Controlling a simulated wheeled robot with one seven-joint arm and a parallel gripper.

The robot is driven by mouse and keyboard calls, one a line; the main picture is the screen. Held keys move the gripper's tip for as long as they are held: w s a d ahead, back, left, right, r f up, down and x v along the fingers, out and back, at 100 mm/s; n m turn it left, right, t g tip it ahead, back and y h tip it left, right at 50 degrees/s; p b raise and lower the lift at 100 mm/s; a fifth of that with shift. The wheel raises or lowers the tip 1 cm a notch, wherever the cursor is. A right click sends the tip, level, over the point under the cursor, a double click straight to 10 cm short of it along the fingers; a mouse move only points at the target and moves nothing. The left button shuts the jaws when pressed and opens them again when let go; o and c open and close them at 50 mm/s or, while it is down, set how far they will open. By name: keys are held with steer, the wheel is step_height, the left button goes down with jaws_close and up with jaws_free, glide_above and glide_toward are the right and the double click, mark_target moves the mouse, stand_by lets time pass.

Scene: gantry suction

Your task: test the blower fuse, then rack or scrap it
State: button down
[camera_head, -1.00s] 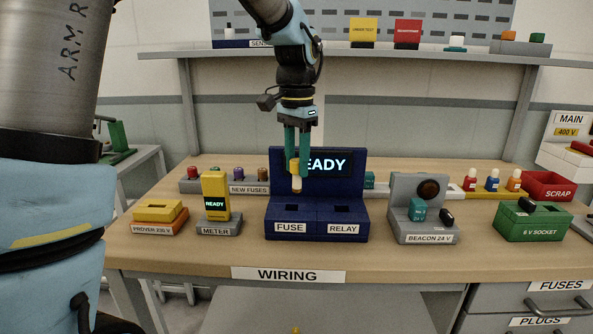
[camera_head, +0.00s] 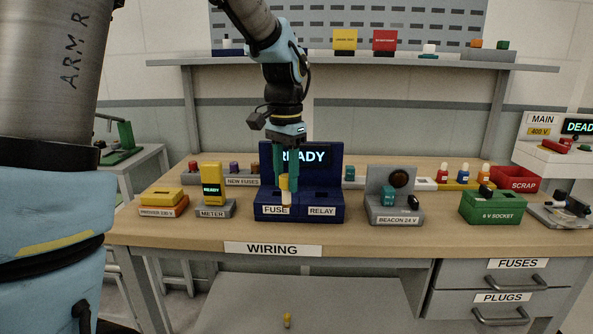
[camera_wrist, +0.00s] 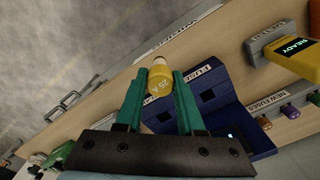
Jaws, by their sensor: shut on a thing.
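My gripper (camera_head: 287,186) is shut on a yellow fuse with a pale lower end (camera_head: 286,196). In the wrist view the fuse (camera_wrist: 157,80) sits between the green fingertips and reads "25 A". It hangs upright at the FUSE side of the dark blue tester (camera_head: 330,178). The fuse's pale end overlaps the FUSE label in the head view; I cannot tell whether it touches the tester. The tester's screen reads READY and is partly hidden by my gripper. The red SCRAP bin (camera_head: 517,184) stands at the right back of the bench.
A NEW FUSES rack (camera_head: 243,181) and the yellow meter (camera_head: 211,187) stand left of the tester. The beacon unit (camera_head: 385,205) and green 6 V socket (camera_head: 490,208) stand right. Coloured fuses (camera_head: 463,173) stand behind. A small yellow object (camera_head: 287,320) lies below the bench.

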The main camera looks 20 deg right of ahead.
steer(key=w+a+f+n, duration=0.2)
steer(key=a+f+n, duration=0.2)
steer(key=a, duration=0.6)
steer(key=w+a+f+n, duration=0.3)
steer(key=a+f+n, duration=0.1)
steer(key=a+f, duration=0.5)
steer(key=w+a+f+n, duration=0.3)
steer(key=a+f, duration=0.3)
steer(key=a, duration=0.6)
steer(key=shift+f+n, duration=0.4)
steer(key=shift+n, duration=0.5)
